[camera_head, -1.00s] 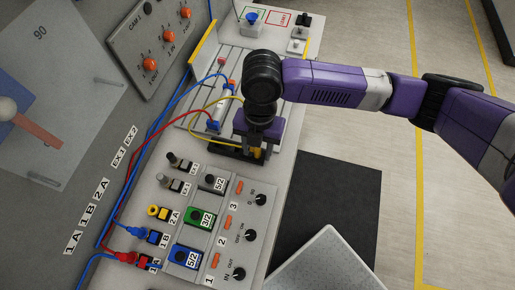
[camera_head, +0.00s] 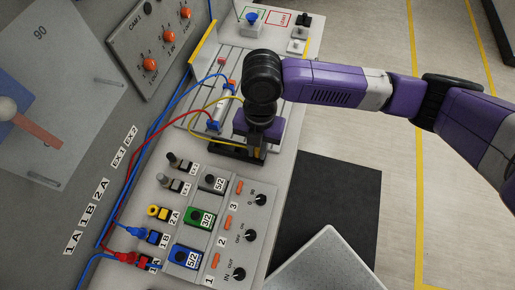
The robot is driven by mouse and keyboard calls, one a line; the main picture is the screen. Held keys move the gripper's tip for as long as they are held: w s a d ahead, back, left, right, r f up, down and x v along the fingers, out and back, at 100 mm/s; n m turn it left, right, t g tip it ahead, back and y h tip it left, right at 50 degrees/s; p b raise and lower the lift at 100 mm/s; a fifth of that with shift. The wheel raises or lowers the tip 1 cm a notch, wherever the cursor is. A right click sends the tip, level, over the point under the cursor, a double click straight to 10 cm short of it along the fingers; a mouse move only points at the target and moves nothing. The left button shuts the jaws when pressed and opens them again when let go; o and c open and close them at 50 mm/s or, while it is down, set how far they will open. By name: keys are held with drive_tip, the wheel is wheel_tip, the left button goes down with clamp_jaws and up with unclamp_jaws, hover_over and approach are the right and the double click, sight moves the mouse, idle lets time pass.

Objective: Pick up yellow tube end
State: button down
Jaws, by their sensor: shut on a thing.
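The yellow tube (camera_head: 191,108) loops on the grey panel left of my wrist, and one part runs in behind my gripper. My gripper (camera_head: 257,152) is low over the panel's near part, pointing down, with its dark jaws shut on the yellow tube end. The jaws and the purple hand hide that end, so its exact seating between the fingers cannot be seen.
Blue tubes (camera_head: 168,100) and a red tube (camera_head: 131,165) run along the left wall close by. Valve blocks with ports, including a yellow-ringed port (camera_head: 153,211) by label 2 A, stand in front. Knobs (camera_head: 261,200) line the right edge.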

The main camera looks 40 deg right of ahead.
wheel_tip(320, 180, up, 20)
drive_tip(key=b, duration=0.1)
drive_tip(key=shift+f+b, duration=0.15)
drive_tip(key=shift+b, duration=0.2)
